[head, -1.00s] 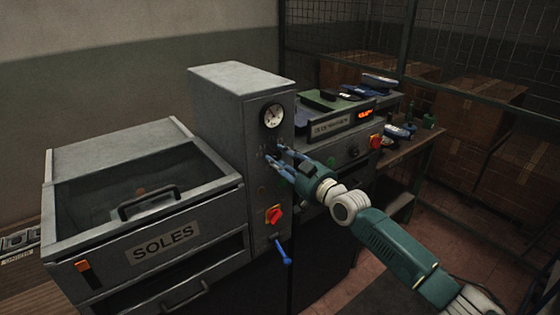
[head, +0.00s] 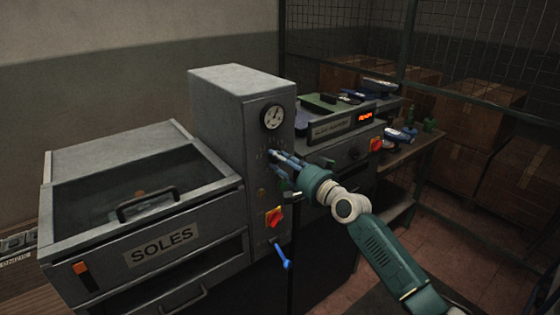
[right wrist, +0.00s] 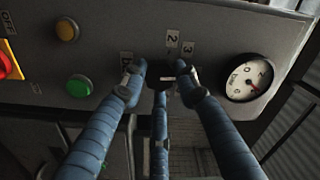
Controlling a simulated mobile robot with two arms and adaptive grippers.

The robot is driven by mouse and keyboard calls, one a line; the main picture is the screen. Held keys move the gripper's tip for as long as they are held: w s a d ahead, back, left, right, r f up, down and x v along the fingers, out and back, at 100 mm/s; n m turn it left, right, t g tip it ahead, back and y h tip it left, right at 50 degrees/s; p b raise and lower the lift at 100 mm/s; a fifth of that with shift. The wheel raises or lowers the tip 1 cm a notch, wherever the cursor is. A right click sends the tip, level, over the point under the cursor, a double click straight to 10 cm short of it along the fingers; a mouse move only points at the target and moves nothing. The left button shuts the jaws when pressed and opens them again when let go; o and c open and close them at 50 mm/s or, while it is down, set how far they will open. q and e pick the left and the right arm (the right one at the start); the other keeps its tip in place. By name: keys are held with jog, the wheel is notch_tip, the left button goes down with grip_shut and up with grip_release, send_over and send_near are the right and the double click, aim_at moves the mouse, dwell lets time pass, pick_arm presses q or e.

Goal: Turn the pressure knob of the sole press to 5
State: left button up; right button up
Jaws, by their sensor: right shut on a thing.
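The sole press is the grey machine with the SOLES drawer (head: 165,246) and a tall control column (head: 222,110). My right gripper (head: 272,158) is at the front of the column, below the round pressure gauge (head: 272,117). In the right wrist view its blue fingers are closed around the dark pressure knob (right wrist: 165,72), which they mostly cover. The number labels 2 and 3 show beside the knob; another label is partly covered. The knob's pointer cannot be read. The gauge also shows in the right wrist view (right wrist: 249,78). My left gripper is out of view.
A red switch (head: 274,217) and a blue lever (head: 281,256) sit lower on the column. Yellow (right wrist: 67,29) and green (right wrist: 79,86) buttons are near the knob. A second machine with a red display (head: 365,117) stands close on the right, before wire mesh and cardboard boxes (head: 488,110).

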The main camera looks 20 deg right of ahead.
jog(key=shift+w+d+r+m+p, duration=0.15)
jog(key=shift+m+p, duration=0.45)
jog(key=shift+m, duration=1.5)
jog(key=shift+s+d+r+m+p, duration=0.15)
jog(key=shift+m+p, duration=0.45)
jog(key=shift+m, duration=1.5)
jog(key=o, duration=1.1)
jog(key=shift+w, duration=0.1)
jog(key=shift+o, duration=0.3)
jog(key=shift+f, duration=0.25)
jog(key=v, duration=1.2)
